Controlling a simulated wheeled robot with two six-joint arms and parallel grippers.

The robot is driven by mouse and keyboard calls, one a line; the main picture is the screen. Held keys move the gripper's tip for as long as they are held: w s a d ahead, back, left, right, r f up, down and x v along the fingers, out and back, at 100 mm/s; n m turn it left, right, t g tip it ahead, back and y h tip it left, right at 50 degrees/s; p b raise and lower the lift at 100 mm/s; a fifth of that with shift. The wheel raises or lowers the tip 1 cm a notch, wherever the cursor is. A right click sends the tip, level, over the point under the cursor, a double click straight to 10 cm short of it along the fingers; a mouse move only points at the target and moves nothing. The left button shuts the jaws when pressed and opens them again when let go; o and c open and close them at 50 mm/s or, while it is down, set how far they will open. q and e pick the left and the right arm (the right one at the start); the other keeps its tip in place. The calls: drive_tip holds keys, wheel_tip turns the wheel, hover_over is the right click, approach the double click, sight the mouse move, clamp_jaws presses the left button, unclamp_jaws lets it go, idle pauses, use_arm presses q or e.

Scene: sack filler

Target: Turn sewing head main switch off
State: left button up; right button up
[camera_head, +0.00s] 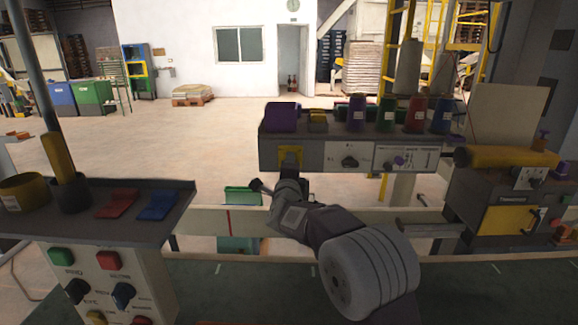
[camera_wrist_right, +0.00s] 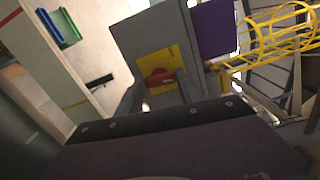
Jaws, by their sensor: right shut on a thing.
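The sewing head (camera_head: 330,155) is a long grey box on the machine. A yellow switch plate (camera_head: 297,153) is on its left front. In the right wrist view the plate (camera_wrist_right: 155,60) carries a red rotary knob (camera_wrist_right: 159,77). My right gripper (camera_head: 289,160) reaches up to the plate from below. Its fingers (camera_wrist_right: 160,84) are shut on the red knob, one on each side. In the head view the gripper hides the knob. The exact knob setting cannot be read. My left gripper is not in view.
Coloured thread cones (camera_head: 386,113) and a purple block (camera_head: 282,117) stand on the sewing head. A black knob (camera_head: 349,162) sits right of the switch. A control console (camera_head: 100,265) with buttons is at left. A yellow-topped unit (camera_head: 505,200) stands at right.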

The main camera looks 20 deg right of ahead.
drive_tip(key=n+p, duration=0.3)
drive_tip(key=n, duration=0.7)
drive_tip(key=shift+f+p, duration=0.1)
drive_tip(key=shift+p, duration=0.25)
drive_tip(key=shift+n, duration=0.4)
drive_tip(key=o, duration=1.4)
drive_tip(key=b+v, duration=0.1)
drive_tip(key=v, duration=0.8)
